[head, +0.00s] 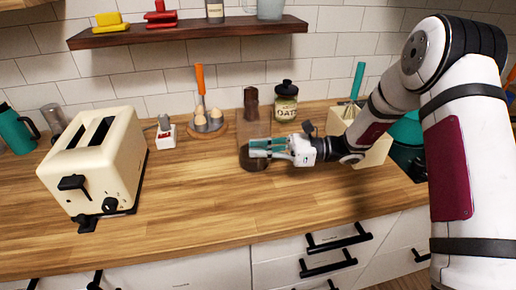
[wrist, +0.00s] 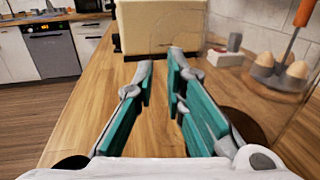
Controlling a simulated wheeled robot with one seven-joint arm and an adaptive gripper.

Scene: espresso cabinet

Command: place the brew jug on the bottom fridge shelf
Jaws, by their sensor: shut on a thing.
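The brew jug (head: 254,127) looks like a clear, see-through vessel with dark brown contents low down, upright at the middle of the wooden counter. My gripper (head: 254,148) reaches in from the right, its teal-padded fingers level with the jug's lower part. In the wrist view my gripper (wrist: 160,62) has its fingers a small gap apart, shut on the jug; the clear part between them is hard to make out. The jug's dark round contents (wrist: 246,124) show right of the fingers. Whether the jug touches the counter is unclear. No fridge shelf is recognisable.
A cream toaster (head: 95,160) stands left on the counter (head: 190,210). Behind the jug are an egg holder (head: 207,126), a dark brown bottle (head: 251,103) and an oat jar (head: 285,102). A cream block (head: 372,150) stands near my arm. The front counter is clear.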

